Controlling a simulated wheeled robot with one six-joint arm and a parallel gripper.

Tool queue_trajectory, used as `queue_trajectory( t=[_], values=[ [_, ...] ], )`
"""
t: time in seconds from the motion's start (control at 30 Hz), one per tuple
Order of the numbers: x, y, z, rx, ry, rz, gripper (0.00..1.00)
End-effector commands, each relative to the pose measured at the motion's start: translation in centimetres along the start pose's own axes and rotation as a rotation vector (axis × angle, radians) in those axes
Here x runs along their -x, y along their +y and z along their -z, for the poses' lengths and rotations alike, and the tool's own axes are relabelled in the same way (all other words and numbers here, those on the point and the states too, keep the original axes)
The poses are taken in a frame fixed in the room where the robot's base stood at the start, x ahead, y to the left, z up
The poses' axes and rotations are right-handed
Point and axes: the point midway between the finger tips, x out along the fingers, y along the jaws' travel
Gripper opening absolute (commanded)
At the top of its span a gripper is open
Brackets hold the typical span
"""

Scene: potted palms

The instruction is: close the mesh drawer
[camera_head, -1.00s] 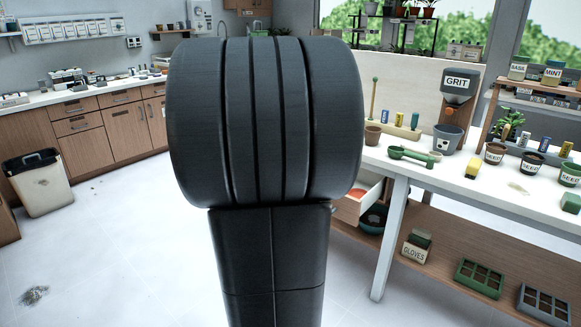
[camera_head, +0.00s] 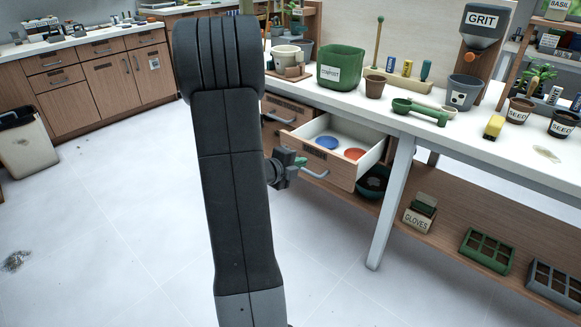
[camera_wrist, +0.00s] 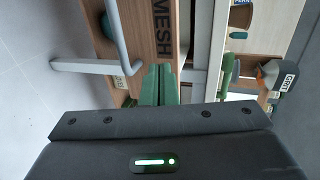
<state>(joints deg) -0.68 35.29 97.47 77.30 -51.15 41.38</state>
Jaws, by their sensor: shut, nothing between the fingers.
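The mesh drawer (camera_head: 345,172) is pulled out from under the white workbench. A blue disc (camera_head: 327,143) and a red disc (camera_head: 355,154) lie inside it. Its wooden front shows the word MESH in the wrist view (camera_wrist: 165,75), with a grey bar handle (camera_wrist: 117,42) to the left of the word. My gripper (camera_head: 299,161) is in front of the drawer front, near the handle. In the wrist view the green fingers (camera_wrist: 160,72) are together, pointing at the front panel just below the label. I cannot tell whether they touch it.
Another drawer (camera_head: 287,107) sits left of the mesh drawer, below the benchtop (camera_head: 345,95). A bench leg (camera_head: 392,200) stands to the right. A dark bowl (camera_head: 373,182) and a gloves box (camera_head: 419,216) are on the lower shelf (camera_head: 450,232).

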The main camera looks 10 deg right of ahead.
Motion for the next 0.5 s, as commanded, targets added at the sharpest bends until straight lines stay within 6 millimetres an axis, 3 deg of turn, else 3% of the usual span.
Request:
queue_trajectory(
  t=[0.2,0.5],
  values=[
    [-4.5,-0.1,0.1,-0.001,0.002,0.001,0.00],
    [-7.2,-1.1,0.0,0.001,-0.001,0.000,0.00]
  ],
)
